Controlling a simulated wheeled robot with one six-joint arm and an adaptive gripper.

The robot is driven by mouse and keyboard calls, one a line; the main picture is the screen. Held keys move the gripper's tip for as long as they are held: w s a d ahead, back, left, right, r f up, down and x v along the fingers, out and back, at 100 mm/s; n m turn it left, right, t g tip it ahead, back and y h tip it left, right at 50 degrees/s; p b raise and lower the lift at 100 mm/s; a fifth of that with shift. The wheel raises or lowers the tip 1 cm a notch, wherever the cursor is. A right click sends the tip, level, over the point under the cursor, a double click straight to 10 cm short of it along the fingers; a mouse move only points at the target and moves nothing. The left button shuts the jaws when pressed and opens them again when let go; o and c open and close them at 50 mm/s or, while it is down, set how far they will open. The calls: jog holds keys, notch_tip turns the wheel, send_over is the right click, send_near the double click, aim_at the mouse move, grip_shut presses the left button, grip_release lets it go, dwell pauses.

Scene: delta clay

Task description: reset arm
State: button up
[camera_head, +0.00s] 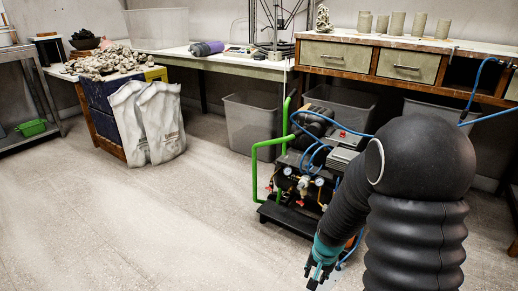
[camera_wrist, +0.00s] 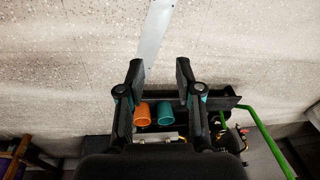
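My arm shows at the right of the head view as a thick black ribbed sleeve, bent so that its end hangs low in front of the compressor unit. My gripper (camera_head: 318,274) is at the bottom edge of that view, beside a teal band at the wrist. In the wrist view my gripper (camera_wrist: 159,72) has its two black fingers spread apart, with nothing between the tips. Beyond the tips lies speckled floor with a pale flat strip (camera_wrist: 152,38).
A compressor unit (camera_head: 300,188) with green rails, gauges and blue hoses stands close behind my gripper. An orange cup (camera_wrist: 142,115) and a teal cup (camera_wrist: 165,113) show in the wrist view. Benches, bins and bags (camera_head: 150,122) line the back. Floor (camera_head: 130,220) at left is clear.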

jog(key=s+r+n+t+p, duration=0.1)
jog(key=s+r, duration=0.5)
jog(key=r, duration=0.6)
jog(key=s+r+n+t+p, duration=0.1)
jog(key=s+r+p, duration=0.3)
jog(key=r, duration=0.7)
jog(key=s+a+r+n+t+p, duration=0.1)
jog(key=s+r+n+t+p, duration=0.1)
jog(key=s+r, duration=0.7)
notch_tip(320, 180, up, 4)
jog(key=shift+f+n+h, duration=0.2)
jog(key=shift+n+h, duration=0.1)
jog(key=shift+n, duration=0.3)
jog(key=shift+a, duration=0.2)
